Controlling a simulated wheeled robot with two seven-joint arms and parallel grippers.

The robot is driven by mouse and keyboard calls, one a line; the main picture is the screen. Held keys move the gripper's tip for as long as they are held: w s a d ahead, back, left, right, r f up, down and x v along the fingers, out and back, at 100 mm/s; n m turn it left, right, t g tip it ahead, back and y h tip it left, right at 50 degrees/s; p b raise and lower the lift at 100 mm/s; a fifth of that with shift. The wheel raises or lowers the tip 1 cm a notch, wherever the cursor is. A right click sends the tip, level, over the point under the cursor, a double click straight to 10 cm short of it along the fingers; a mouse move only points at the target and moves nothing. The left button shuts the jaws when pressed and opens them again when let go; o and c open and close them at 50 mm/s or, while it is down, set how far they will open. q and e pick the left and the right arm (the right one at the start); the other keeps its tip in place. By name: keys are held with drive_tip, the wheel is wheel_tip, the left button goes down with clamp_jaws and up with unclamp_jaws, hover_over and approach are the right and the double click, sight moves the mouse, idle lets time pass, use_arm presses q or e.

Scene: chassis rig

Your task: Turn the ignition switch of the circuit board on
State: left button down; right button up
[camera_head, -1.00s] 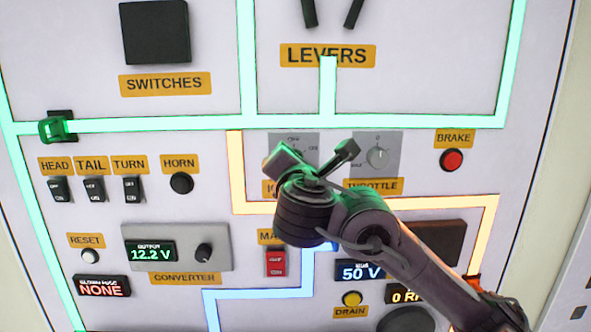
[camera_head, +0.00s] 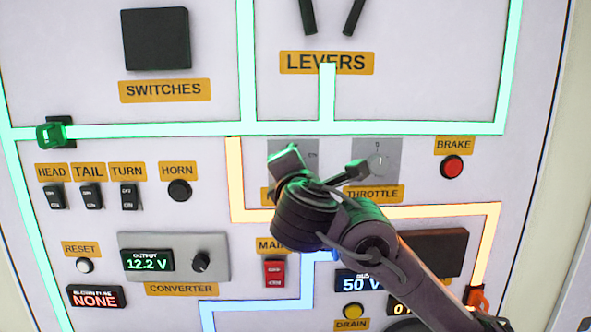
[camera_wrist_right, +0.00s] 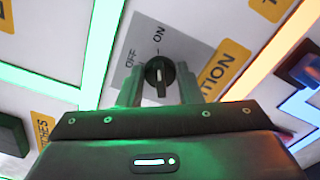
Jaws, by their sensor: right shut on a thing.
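The ignition switch is a black round knob (camera_wrist_right: 160,75) on a grey plate (camera_wrist_right: 181,46) marked OFF and ON, seen in the right wrist view. The knob's raised bar stands roughly in line with the ON mark. My right gripper (camera_wrist_right: 160,88) has one finger on each side of the knob and is shut on it. In the head view the right gripper covers the knob, and only part of the grey ignition plate (camera_head: 311,147) shows. My left gripper is not in view.
The red brake button (camera_head: 452,167) is farther right. The red main switch (camera_head: 275,273) is below my wrist. The head, tail and turn switches (camera_head: 91,197) are clear at left.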

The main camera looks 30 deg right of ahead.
drive_tip(key=o, duration=1)
drive_tip(key=shift+c, duration=0.2)
drive_tip(key=v, duration=0.7)
drive_tip(key=shift+s+b, duration=0.35)
drive_tip(key=shift+s, duration=0.05)
drive_tip(key=shift+a, duration=0.15)
